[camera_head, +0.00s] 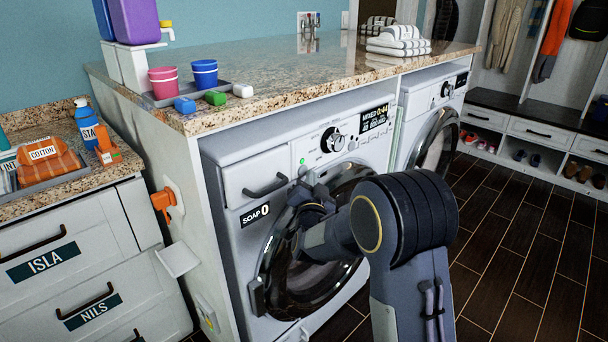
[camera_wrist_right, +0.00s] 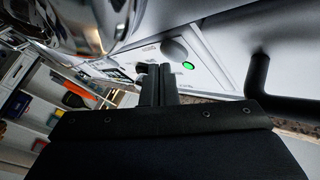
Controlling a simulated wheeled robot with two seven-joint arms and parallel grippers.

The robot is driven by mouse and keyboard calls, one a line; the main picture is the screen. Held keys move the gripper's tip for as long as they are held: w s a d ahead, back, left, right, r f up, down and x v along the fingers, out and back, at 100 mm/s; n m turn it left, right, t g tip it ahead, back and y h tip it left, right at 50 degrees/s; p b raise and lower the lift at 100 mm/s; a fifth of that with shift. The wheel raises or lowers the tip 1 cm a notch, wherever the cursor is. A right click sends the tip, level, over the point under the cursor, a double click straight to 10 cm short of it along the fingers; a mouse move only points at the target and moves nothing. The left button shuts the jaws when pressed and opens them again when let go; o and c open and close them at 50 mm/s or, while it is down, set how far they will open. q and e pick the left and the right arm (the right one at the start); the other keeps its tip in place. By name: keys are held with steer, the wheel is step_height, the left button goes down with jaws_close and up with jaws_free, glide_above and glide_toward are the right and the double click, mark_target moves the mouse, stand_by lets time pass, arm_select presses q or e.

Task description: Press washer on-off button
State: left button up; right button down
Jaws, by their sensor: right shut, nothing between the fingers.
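The near washer (camera_head: 240,185) is a white front-loader under the granite counter, with its round dark door closed. Its control panel holds a dial (camera_head: 333,140), a lit display (camera_head: 374,118) and a small green-lit button (camera_head: 302,161) at the left end. My right gripper (camera_head: 310,180) is in front of the washer, just below the panel's left end. In the wrist view, my right gripper (camera_wrist_right: 158,72) has its fingers together and empty. Contact cannot be told. My left gripper is out of view.
A dark drawer handle (camera_head: 265,187) is left of the gripper; it looms large in the wrist view (camera_wrist_right: 258,75). The granite counter (camera_head: 270,75) overhangs the panel. A second washer (camera_head: 430,115) stands right. Tiled floor (camera_head: 520,220) is open at right.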

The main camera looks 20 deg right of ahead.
steer(key=s+d+b, duration=0.2)
steer(key=s, duration=0.3)
steer(key=shift+s, duration=0.3)
steer(key=shift+d, duration=0.1)
stand_by(0.5)
